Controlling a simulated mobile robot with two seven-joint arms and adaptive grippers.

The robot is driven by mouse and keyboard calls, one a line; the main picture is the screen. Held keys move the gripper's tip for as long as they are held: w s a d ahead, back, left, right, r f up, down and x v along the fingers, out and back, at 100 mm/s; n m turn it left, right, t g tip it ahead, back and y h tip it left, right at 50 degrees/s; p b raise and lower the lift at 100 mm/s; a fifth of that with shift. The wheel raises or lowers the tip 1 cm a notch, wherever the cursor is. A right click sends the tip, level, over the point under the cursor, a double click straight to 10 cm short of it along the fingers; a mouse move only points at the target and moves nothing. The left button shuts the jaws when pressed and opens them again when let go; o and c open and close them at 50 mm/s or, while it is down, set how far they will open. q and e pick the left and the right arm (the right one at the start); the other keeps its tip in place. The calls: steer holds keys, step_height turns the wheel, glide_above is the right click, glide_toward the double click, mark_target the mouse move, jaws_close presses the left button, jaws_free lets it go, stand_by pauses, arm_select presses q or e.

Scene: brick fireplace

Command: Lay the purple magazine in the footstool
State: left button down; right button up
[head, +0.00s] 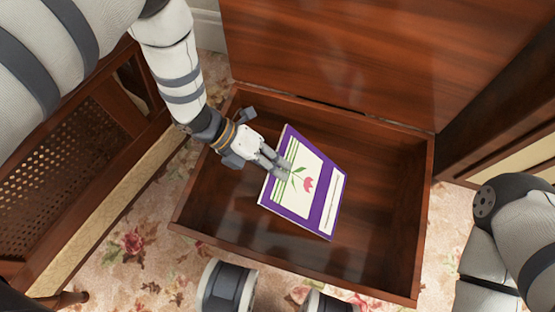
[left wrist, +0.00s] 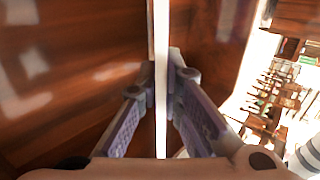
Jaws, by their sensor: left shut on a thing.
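The purple magazine (head: 304,184) has a cream cover panel with a pink flower. My left gripper (head: 280,170) is shut on its left edge. In the left wrist view the magazine (left wrist: 160,100) shows as a thin pale edge between the two fingers (left wrist: 163,85). The footstool (head: 290,267) is an open wooden box with its lid (head: 330,50) raised at the back. The magazine is over the box interior, tilted; I cannot tell whether it touches the floor of the box. My right gripper is not in view; only part of my right arm shows.
A cane-panelled wooden piece (head: 60,165) stands left of the footstool. Dark wooden furniture (head: 500,110) stands close on the right. Floral carpet (head: 130,250) lies around the box. The box interior is clear around the magazine.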

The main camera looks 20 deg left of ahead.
arm_select(q)
steer(key=c, duration=1.7)
jaws_free()
steer(key=shift+o, duration=0.2)
steer(key=shift+f, duration=0.1)
steer(key=v, duration=1.2)
